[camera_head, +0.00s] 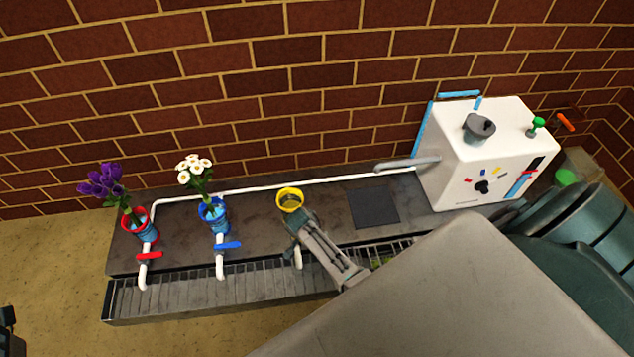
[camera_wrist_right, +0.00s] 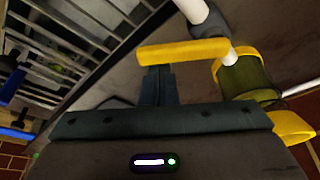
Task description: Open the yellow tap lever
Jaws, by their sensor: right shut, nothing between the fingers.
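The yellow tap lever (camera_wrist_right: 185,52) shows in the right wrist view as a bar at the white tap pipe (camera_wrist_right: 194,10). In the head view my right arm hides it. My right gripper (camera_wrist_right: 158,82) is shut and empty, its fingertips at the lever's near side, touching or very close. It also shows in the head view (camera_head: 297,222), over the counter just in front of the yellow-rimmed vase (camera_head: 290,200). The vase is beside the lever in the wrist view (camera_wrist_right: 252,82). A dark part at the left edge looks like my left gripper (camera_head: 8,322); its jaws are unclear.
A red lever (camera_head: 149,255) and a blue lever (camera_head: 228,245) sit on taps in front of vases with purple flowers (camera_head: 105,182) and white flowers (camera_head: 193,170). A grated trough (camera_head: 190,297) runs along the counter front. A white machine (camera_head: 490,150) stands at right.

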